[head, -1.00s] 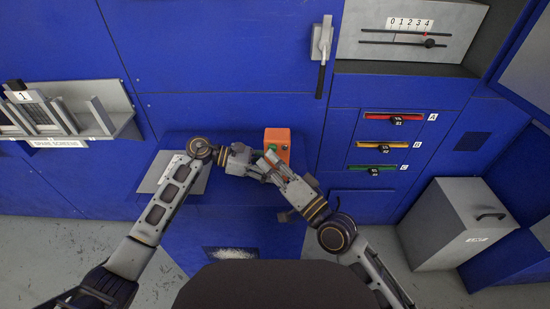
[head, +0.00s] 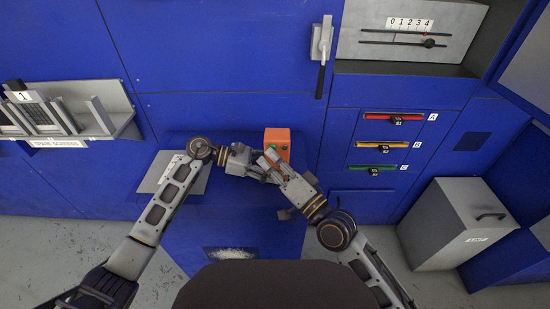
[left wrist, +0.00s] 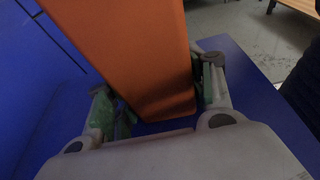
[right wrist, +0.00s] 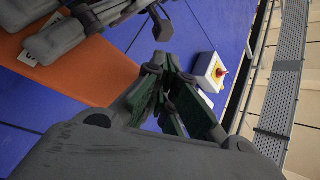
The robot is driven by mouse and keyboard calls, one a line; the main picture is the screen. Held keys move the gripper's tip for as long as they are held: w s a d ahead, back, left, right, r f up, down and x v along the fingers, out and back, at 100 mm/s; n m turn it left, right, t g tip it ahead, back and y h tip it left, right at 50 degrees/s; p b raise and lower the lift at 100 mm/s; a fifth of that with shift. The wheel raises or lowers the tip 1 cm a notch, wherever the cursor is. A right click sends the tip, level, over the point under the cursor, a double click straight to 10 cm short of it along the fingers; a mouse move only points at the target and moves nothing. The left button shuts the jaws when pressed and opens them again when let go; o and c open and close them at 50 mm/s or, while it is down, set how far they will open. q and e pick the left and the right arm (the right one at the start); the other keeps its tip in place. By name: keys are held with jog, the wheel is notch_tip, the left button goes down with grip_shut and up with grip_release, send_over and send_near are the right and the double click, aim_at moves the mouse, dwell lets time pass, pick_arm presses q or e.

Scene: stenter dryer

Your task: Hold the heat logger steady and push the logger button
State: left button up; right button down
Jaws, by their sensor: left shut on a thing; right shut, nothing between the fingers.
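The heat logger (head: 278,137) is an orange box standing on a blue ledge in the head view. My left gripper (head: 255,171) is shut on its lower part; the left wrist view shows the orange body (left wrist: 130,45) between the two fingers (left wrist: 160,105). My right gripper (head: 269,158) is shut and empty, close in front of the logger's face. A small green spot, likely the logger button (head: 272,147), shows just above its fingertips. In the right wrist view the shut fingers (right wrist: 172,95) are beside the orange body (right wrist: 88,78); contact with the button cannot be told.
A grey plate (head: 158,172) lies on the ledge at left. Red (head: 393,117), yellow and green handles are on the blue panel at right, beside a grey bin (head: 450,225). A lever (head: 322,50) hangs above. The right wrist view shows a red-knobbed white box (right wrist: 210,72).

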jog(key=shift+s, duration=0.6)
jog(key=shift+s, duration=0.1)
dwell(0.5)
jog(key=shift+s, duration=2.9)
jog(key=shift+a, duration=0.1)
pick_arm(q)
jog(key=o, duration=0.9)
jog(key=shift+c, duration=0.2)
jog(key=shift+a, duration=0.2)
jog(key=shift+v, duration=5.85)
